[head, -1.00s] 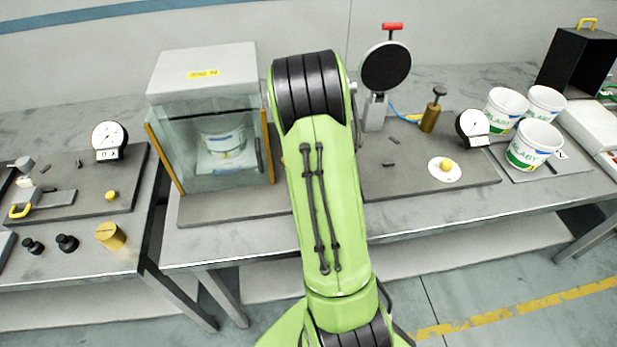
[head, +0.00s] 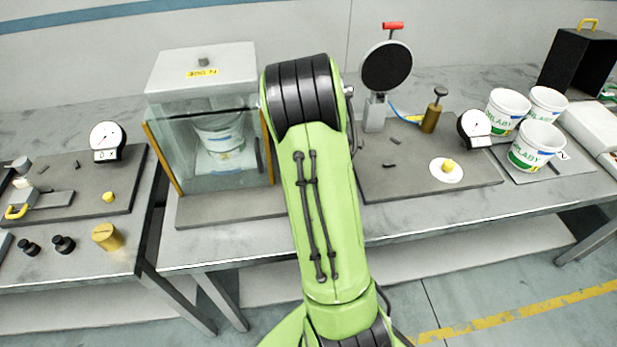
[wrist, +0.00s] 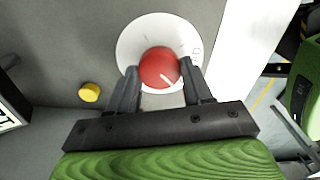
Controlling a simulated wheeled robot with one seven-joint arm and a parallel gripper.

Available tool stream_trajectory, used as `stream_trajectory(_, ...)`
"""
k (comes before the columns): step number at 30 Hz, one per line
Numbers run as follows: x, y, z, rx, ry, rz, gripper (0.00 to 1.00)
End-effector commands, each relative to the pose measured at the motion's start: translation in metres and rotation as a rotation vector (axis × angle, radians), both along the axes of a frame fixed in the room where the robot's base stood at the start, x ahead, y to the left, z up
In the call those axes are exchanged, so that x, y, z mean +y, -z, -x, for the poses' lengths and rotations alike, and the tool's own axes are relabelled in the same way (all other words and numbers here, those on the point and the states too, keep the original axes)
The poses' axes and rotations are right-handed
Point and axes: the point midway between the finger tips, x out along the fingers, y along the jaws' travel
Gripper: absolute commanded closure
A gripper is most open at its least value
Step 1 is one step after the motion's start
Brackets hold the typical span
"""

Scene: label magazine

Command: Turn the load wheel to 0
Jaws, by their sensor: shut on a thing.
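In the wrist view a red round knob (wrist: 159,68), which I take to be the load wheel, sits on a white dial plate (wrist: 133,36). A short white line on the knob points to the lower right. Faint marks show on the dial's top and right, too blurred to read surely. My gripper (wrist: 158,78) has its two dark fingers on either side of the knob, shut on it. In the head view my arm hides the gripper and the red knob.
A yellow button (wrist: 89,92) lies left of the dial in the wrist view. In the head view a glass-fronted cabinet (head: 205,70) stands left of my arm. A gauge (head: 474,128), a yellow knob (head: 449,168) and white tubs (head: 536,144) are to the right.

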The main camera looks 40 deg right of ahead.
Motion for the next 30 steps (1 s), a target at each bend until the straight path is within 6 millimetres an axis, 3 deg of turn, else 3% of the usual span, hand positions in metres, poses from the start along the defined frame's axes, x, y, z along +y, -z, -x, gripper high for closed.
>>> stream_trajectory(10,0.000,-0.001,-0.001,-0.002,-0.002,0.002,0.80)
stream_trajectory(11,0.000,-0.001,-0.001,-0.002,-0.002,0.002,0.48)
stream_trajectory(16,0.000,-0.001,0.000,-0.001,-0.002,0.002,0.24)
stream_trajectory(25,0.000,-0.004,0.000,-0.002,-0.001,0.001,0.24)
stream_trajectory(30,-0.001,-0.039,-0.001,-0.006,-0.002,0.003,0.24)
